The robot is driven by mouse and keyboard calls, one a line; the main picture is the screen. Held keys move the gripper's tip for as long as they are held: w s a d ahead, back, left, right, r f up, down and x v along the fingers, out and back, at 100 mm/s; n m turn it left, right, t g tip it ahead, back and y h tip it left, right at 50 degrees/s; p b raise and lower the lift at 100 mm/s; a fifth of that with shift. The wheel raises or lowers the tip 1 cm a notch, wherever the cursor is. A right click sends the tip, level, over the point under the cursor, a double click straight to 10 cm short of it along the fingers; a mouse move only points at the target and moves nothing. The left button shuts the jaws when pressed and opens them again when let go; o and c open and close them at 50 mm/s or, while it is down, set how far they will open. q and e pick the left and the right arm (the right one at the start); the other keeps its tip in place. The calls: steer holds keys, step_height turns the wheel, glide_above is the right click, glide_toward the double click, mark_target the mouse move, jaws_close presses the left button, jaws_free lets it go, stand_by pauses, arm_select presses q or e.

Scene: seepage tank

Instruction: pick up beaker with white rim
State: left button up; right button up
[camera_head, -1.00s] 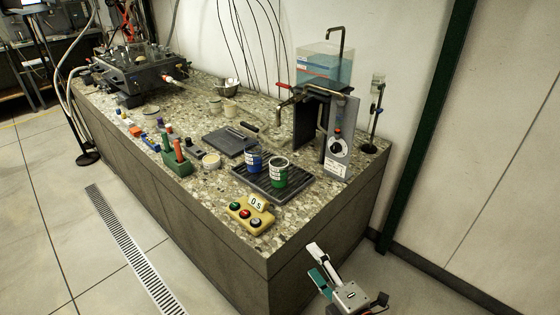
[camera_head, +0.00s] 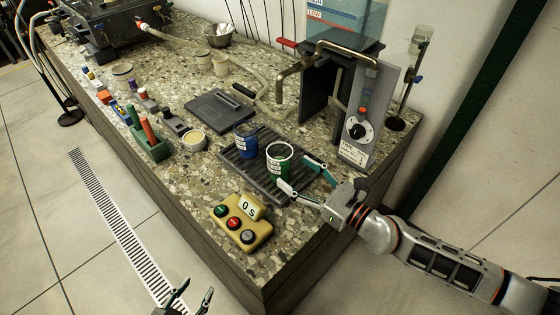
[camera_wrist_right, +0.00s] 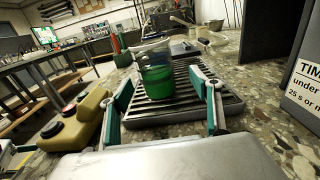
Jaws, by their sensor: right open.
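A dark green beaker with a white rim (camera_head: 279,161) stands upright on a black ribbed tray (camera_head: 250,178). A blue beaker (camera_head: 246,140) stands behind it to the left on the same tray. My right gripper (camera_head: 300,174) is open, one finger at each side of the green beaker's near right side. In the right wrist view the green beaker (camera_wrist_right: 157,82) stands ahead between the open fingers (camera_wrist_right: 162,82), not gripped, and partly hides the blue beaker. My left gripper (camera_head: 196,297) shows at the bottom edge, fingers apart and empty, away from the bench.
A yellow button box (camera_head: 241,224) with a display is left of my right gripper. A grey timer panel (camera_head: 362,125) and bent metal pipe stand behind right. A green rack (camera_head: 150,143), a small cup (camera_head: 194,140) and a dark flat plate (camera_head: 219,111) lie left.

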mark_target(289, 171)
steer(key=x, duration=0.5)
steer(key=shift+s+a, duration=0.2)
steer(key=shift+a, duration=0.15)
steer(key=shift+w+a+f, duration=0.15)
steer(key=shift+w+a, duration=0.15)
steer(key=c, duration=1.3)
